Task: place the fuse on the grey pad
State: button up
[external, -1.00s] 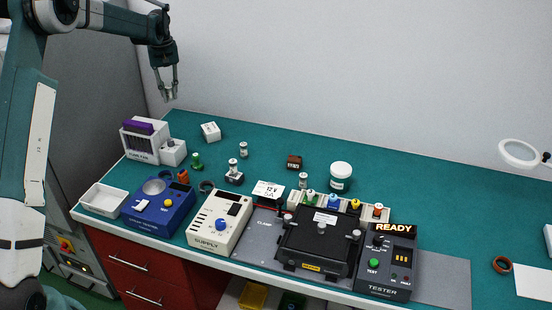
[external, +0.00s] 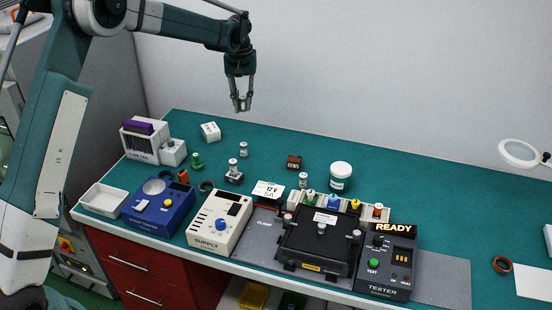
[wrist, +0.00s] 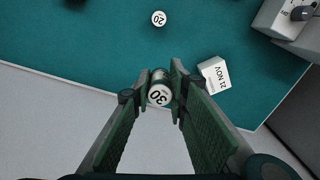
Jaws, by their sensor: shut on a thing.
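In the wrist view a small fuse (wrist: 160,93) with a round white end marked 30 is between the fingertips of my gripper (wrist: 160,82). My gripper is shut on it. In the external view my gripper (external: 241,106) hangs in the air above the back edge of the bench, pointing down, and the fuse is hard to make out there.
A fuse marked 20 (wrist: 158,18) stands on the bench, near a white box (external: 210,131). Other upright fuses, a white jar (external: 341,177), a brown block (external: 294,162), a supply (external: 219,222) and a blue device (external: 160,205) stand around. The bench's right part is fairly clear.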

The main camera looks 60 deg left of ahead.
jog(key=w+d+m, duration=0.2)
jog(key=w+d, duration=0.4)
jog(key=d, duration=0.7)
jog(key=w+d+m, duration=0.2)
jog(key=w+d, duration=0.5)
jog(key=d, duration=0.7)
jog(key=w+d+m, duration=0.2)
jog(key=w+d, duration=0.4)
jog(key=d, duration=0.8)
jog(key=shift+w+d+b, duration=0.25)
jog(key=shift+w+b, duration=0.05)
jog(key=shift+w, duration=0.1)
jog(key=w+d+m, duration=0.2)
jog(key=d+m, duration=0.1)
jog(key=d, duration=2)
jog(key=m, duration=0.3)
send_over(428, 288)
notch_tip(428, 288, down, 5)
jog(key=shift+b, duration=0.3)
jog(key=shift+f, duration=3.15)
jog(key=shift+f, duration=0.1)
